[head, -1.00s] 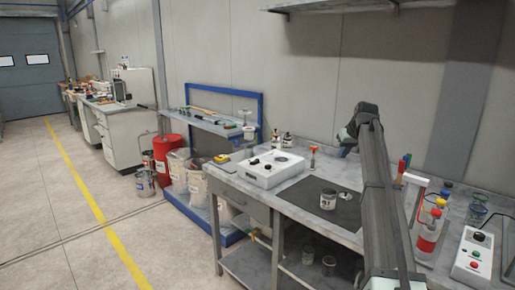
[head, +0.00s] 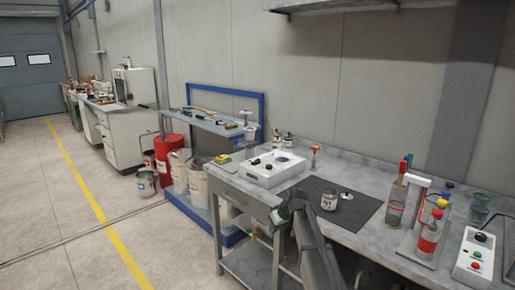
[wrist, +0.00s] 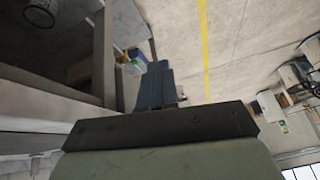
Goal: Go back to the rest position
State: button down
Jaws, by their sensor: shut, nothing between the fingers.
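My arm reaches up from the bottom of the head view, with its end low at the front edge of the workbench (head: 262,206). My gripper shows in the wrist view (wrist: 155,75), its fingers together with nothing between them. Its fingertips are not clear in the head view. In the wrist view the fingers point over the floor beside the bench, apart from any object.
On the bench, a labelled can (head: 328,200) stands on a dark mat (head: 352,212). Left of the yellow line (head: 92,200) the floor is clear.

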jog(key=s+d+f+m+g+h, duration=0.1)
jog(key=s+d+f+m+g, duration=0.15)
jog(key=s+f, duration=1.15)
jog(key=s+d+f+m+g+h, duration=0.1)
jog(key=s+d+f+g, duration=0.2)
jog(key=s+f, duration=1.15)
jog(key=s+d+f+m+g, duration=0.1)
jog(key=s+f, duration=0.4)
jog(key=s, duration=0.5)
jog(key=s+d+f+m+g+h, duration=0.1)
jog(key=s+d+f+g, duration=0.1)
jog(key=s+f, duration=0.4)
jog(key=s+d+f+m+g+h, duration=0.1)
jog(key=s+f, duration=0.4)
jog(key=s, duration=1.1)
jog(key=shift+s+d+f+g, duration=0.25)
jog(key=shift+d+g, duration=0.25)
jog(key=shift+g, duration=0.15)
